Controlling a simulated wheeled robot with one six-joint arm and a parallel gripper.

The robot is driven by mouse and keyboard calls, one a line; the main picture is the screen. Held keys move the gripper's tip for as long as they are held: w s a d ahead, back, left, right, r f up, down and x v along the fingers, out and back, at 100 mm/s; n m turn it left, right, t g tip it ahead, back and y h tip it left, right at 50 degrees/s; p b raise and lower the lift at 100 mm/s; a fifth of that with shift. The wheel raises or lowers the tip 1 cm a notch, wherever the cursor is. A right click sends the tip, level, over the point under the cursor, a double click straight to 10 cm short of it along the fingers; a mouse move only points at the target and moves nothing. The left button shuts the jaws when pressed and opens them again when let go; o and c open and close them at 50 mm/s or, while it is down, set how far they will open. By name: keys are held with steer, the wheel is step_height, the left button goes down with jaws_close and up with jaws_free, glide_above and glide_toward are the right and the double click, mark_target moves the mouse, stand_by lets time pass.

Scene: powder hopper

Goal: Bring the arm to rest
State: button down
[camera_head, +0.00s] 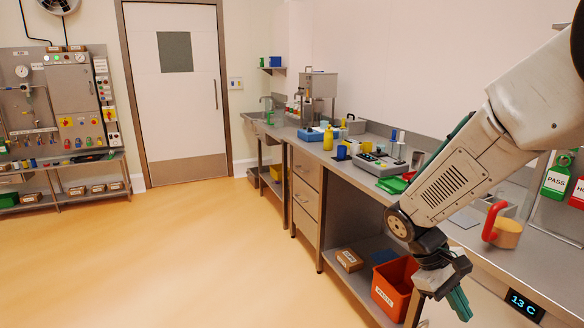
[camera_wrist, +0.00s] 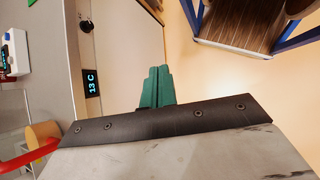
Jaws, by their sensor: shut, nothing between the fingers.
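My gripper (camera_head: 459,304) hangs at the lower right in the head view, in front of the workbench and just right of the orange bin (camera_head: 393,284). Its green fingers point down and are together with nothing between them. In the wrist view my gripper (camera_wrist: 157,72) shows its two green fingers side by side and shut. My arm reaches down across the right side of the head view, bent at the elbow.
The steel workbench (camera_head: 470,239) runs along the right wall, with a red-handled scoop (camera_head: 503,229), a scale (camera_head: 378,164) and a yellow bottle (camera_head: 328,139) on it. A display reading 13 C (camera_head: 525,304) is on its front. The floor (camera_head: 190,255) at left is clear.

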steer(key=s+a+r+m+t+y, duration=0.2)
steer(key=s+a+r+t+y, duration=0.1)
steer(key=s+r, duration=0.4)
steer(key=s+a+r+m+t+y, duration=0.3)
steer(key=s+r, duration=0.3)
steer(key=s, duration=0.3)
steer(key=shift+s+a+r, duration=0.3)
steer(key=shift+r, duration=0.05)
